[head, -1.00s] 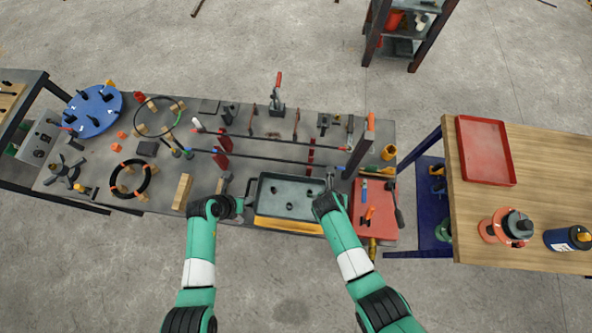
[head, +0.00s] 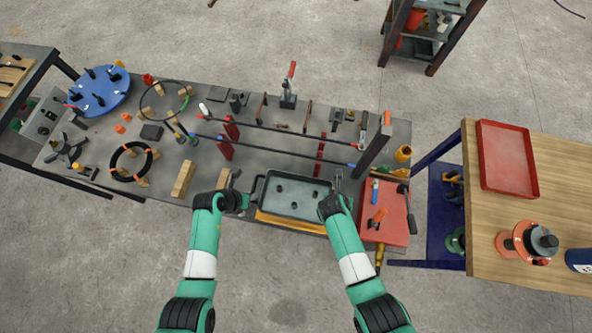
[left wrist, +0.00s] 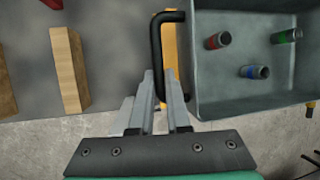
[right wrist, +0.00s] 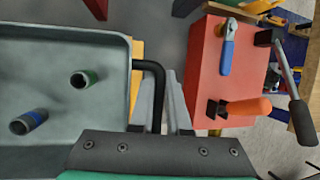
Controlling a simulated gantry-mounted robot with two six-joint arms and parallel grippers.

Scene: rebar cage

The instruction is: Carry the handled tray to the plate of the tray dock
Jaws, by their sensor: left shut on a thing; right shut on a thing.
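The handled tray (head: 290,208) is a grey, open tray with a black handle at each end and several small sockets inside. It appears level at the front edge of the workbench. My left gripper (head: 240,193) is shut on its left handle; in the left wrist view the fingers (left wrist: 160,88) meet that handle (left wrist: 156,45). My right gripper (head: 336,188) is shut on the right handle (right wrist: 157,85). A yellow piece (head: 290,222) shows under the tray's front edge and beside its ends. I cannot tell whether this is the tray dock, or whether the tray touches it.
A red block (head: 395,228) with tools on it stands close to the tray's right end. Wooden blocks (head: 183,180) lie to the left. Long rods (head: 275,151) and a dark post (head: 372,150) stand behind. A wooden table (head: 500,230) with a red tray (head: 508,160) is at right.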

